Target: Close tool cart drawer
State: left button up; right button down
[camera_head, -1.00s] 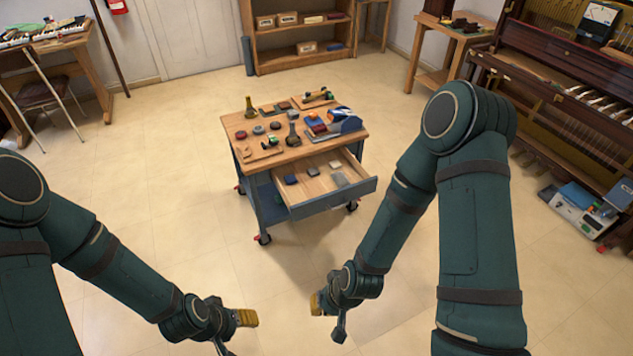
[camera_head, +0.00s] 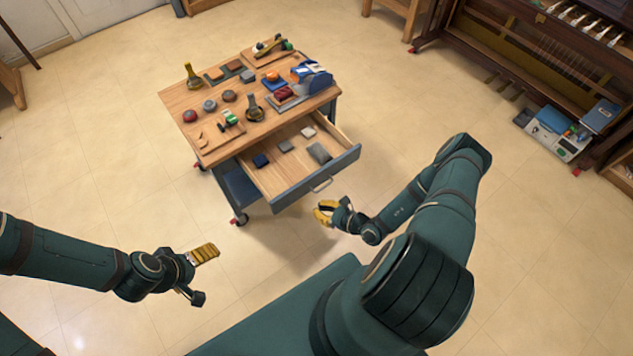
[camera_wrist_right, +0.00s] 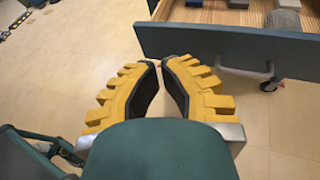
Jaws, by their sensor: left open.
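The tool cart (camera_head: 200,105) has a wooden top and blue-grey sides. Its drawer (camera_head: 320,183) is pulled well out towards me, with a dark front and a metal bar handle (camera_head: 321,185). In the right wrist view the drawer front (camera_wrist_right: 225,45) and handle (camera_wrist_right: 245,72) are at upper right. My right gripper (camera_head: 325,211) is just in front of the drawer, below the handle, apparently not touching. In its wrist view the yellow fingers (camera_wrist_right: 161,62) are empty, with a narrow gap between the tips. My left gripper (camera_head: 214,250) is open and empty over the floor, left of the drawer.
Several tools and pucks lie on the cart top, and several small blocks (camera_head: 319,153) lie in the drawer. The cart stands on casters (camera_head: 240,219). A piano (camera_head: 545,60) and a blue-and-white box (camera_head: 556,133) are at right. Floor around the cart is clear.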

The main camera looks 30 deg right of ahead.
jog(key=s+d+f+m+t+h, duration=0.25)
jog(key=d+m+h, duration=0.2)
jog(key=d, duration=0.25)
jog(key=b, duration=0.2)
send_near(313, 179)
jog(key=shift+n+g, duration=0.35)
jog(key=shift+g, duration=0.1)
jog(key=x, duration=0.6)
jog(key=shift+a+f, duration=0.1)
jog(key=shift+w, duration=0.9)
